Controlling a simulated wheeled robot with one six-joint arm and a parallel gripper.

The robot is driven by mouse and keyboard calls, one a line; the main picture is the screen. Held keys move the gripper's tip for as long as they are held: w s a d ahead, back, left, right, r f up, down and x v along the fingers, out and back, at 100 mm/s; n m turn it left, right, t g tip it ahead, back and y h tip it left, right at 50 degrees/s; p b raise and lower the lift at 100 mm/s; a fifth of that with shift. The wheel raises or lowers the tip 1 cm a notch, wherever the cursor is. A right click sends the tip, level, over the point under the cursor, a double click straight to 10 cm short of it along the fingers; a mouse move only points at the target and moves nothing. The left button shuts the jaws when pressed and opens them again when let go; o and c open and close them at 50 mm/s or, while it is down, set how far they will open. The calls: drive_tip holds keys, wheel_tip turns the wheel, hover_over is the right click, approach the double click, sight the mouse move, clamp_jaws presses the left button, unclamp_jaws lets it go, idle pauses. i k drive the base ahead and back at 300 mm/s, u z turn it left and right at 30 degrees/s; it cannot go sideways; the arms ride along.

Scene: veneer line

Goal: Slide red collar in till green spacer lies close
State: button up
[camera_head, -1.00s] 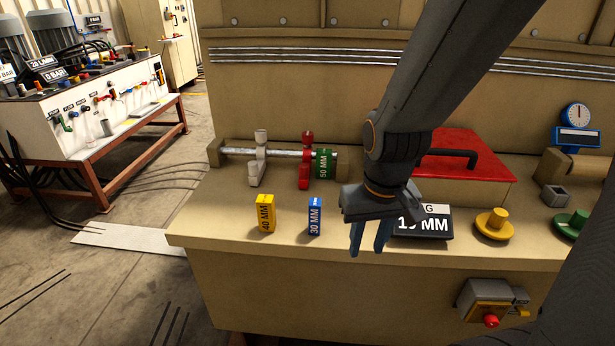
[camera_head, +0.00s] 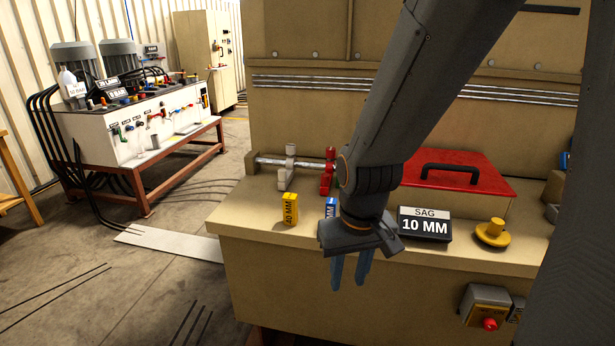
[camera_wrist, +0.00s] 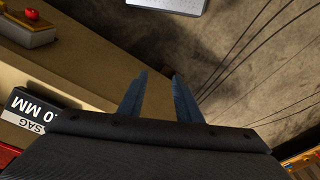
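The red collar (camera_head: 327,170) stands on a horizontal metal rod (camera_head: 268,161) at the back of the bench, right of a grey-white collar (camera_head: 287,168). The green spacer is hidden behind my arm in the head view, with at most a sliver showing beside the red collar. My gripper (camera_head: 349,284) hangs in front of the bench's front edge, fingers down, apart from the collar and the rod. In the wrist view my gripper (camera_wrist: 158,98) has two blue fingers with a clear gap between them and nothing in it.
A yellow 40 MM block (camera_head: 290,210) and a partly hidden blue 30 MM block (camera_head: 330,207) stand on the bench. A SAG 10 MM sign (camera_head: 425,225), yellow knob (camera_head: 493,232) and red lid (camera_head: 455,172) lie to the right.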

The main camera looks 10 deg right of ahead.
sight(325, 178)
drive_tip(key=z, duration=0.15)
drive_tip(key=i, duration=1.05)
drive_tip(key=z, duration=0.15)
